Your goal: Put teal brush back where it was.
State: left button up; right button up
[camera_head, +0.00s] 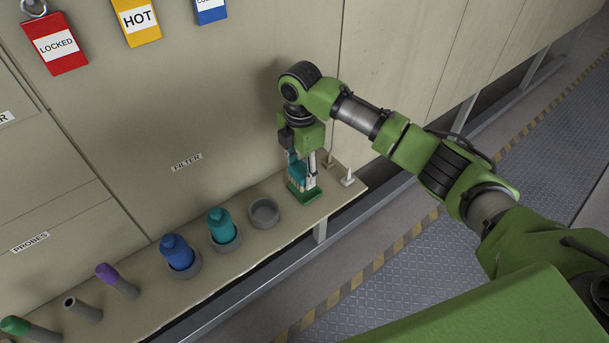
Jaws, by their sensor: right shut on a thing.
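My right gripper (306,172) points down over the right end of the shelf and is shut on the teal brush (296,168). The brush is partly hidden by the fingers. Its lower end is at or just above a small dark green block (304,193) on the shelf; I cannot tell whether they touch. My left gripper is out of view.
The narrow shelf (240,258) also carries an empty grey round holder (264,213), teal (221,226) and blue (177,252) bottles in holders, and several handles at left. Small pale pegs (347,179) stand right of the gripper. The cabinet wall rises behind.

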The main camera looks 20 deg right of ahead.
aim_at(304, 166)
jog(key=shift+w+d+f, duration=0.15)
jog(key=shift+f, duration=0.1)
jog(key=f, duration=0.3)
jog(key=shift+w+d+p, duration=0.15)
jog(key=shift+d+p, duration=0.2)
jog(key=shift+f, duration=0.5)
jog(key=o, duration=1.1)
jog(key=shift+f, duration=0.1)
notch_tip(304, 166, up, 12)
jog(key=shift+r+b, duration=0.15)
jog(key=shift+b, duration=0.9)
